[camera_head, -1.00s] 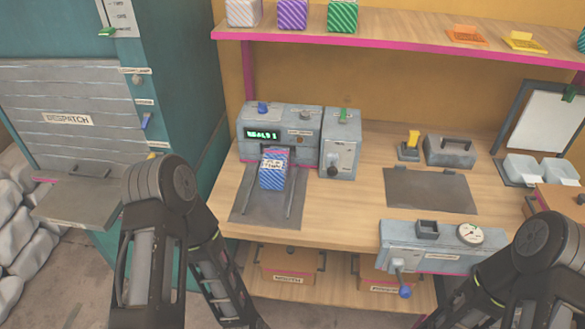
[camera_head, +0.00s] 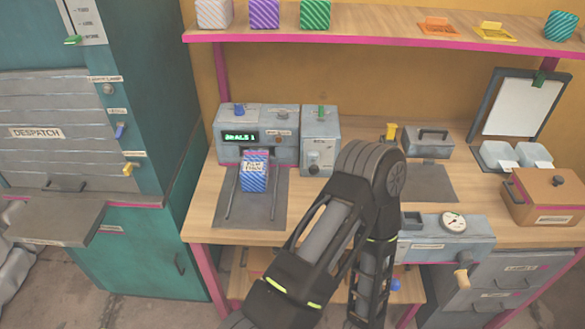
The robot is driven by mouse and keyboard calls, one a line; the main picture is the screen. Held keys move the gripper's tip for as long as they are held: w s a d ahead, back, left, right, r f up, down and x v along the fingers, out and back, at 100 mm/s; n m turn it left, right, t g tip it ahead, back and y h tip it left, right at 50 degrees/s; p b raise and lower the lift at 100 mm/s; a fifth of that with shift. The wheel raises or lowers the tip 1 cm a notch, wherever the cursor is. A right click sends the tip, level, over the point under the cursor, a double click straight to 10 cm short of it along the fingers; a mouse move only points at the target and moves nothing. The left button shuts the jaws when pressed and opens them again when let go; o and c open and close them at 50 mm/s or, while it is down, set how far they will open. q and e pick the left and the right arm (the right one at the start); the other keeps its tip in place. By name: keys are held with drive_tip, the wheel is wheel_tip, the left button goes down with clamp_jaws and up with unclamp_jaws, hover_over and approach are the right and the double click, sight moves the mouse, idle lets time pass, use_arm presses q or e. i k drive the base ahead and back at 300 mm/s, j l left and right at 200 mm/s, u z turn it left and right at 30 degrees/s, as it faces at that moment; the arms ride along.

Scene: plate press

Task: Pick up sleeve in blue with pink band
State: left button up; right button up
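The blue sleeve (camera_head: 255,173) is a small upright box with diagonal blue and white stripes, a white label and a pinkish band near its top. It stands on the dark grey plate (camera_head: 265,215), between two thin rails, in front of the grey machine with a green display (camera_head: 285,145). Nothing grips it. One of my arms rises from the bottom middle, with its bent joint to the right of the sleeve and apart from it. Neither gripper is in view; both lie outside the picture.
A grey box with a green knob (camera_head: 320,132) stands right of the machine. A gauge unit (camera_head: 450,240) sits at the bench front. The shelf (camera_head: 360,38) above carries striped boxes. The teal despatch cabinet (camera_head: 150,110) stands at left. Bare bench lies left of the plate.

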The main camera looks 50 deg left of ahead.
sight(255, 168)
drive_tip(key=k+j, duration=0.9)
drive_tip(key=j, duration=0.2)
